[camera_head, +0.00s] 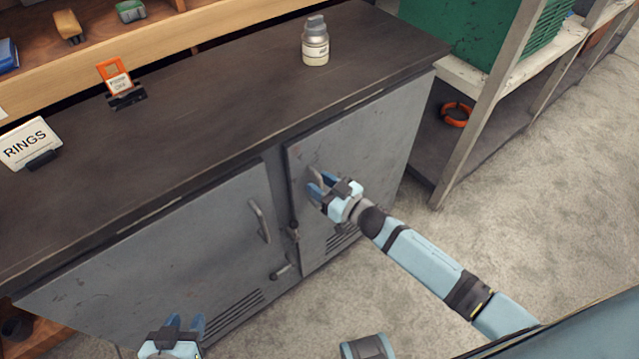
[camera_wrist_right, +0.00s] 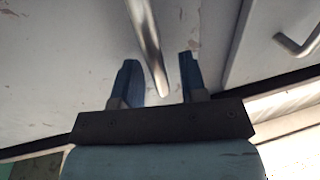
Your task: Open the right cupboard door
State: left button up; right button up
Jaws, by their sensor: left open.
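The right cupboard door (camera_head: 360,150) is grey metal and sits closed or nearly so; I cannot tell if it is slightly ajar. Its curved metal handle (camera_head: 316,178) is near its upper left side. My right gripper (camera_head: 318,186) is at this handle. In the right wrist view, the handle (camera_wrist_right: 150,45) runs between the two blue fingers of my right gripper (camera_wrist_right: 160,78), which stand apart with gaps beside the bar. My left gripper (camera_head: 185,323) is open and empty, low in front of the left door (camera_head: 180,240).
The left door's handle (camera_head: 260,221) and a latch (camera_head: 283,271) are left of the right door. A bottle (camera_head: 315,42) and a RINGS sign (camera_head: 30,143) stand on the dark worktop (camera_head: 220,95). A shelf post (camera_head: 490,105) rises at the right. Carpet (camera_head: 540,200) in front is clear.

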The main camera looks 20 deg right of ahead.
jog(key=shift+w+a, duration=0.1)
jog(key=shift+w, duration=0.1)
grip_shut()
jog(key=shift+s, duration=0.1)
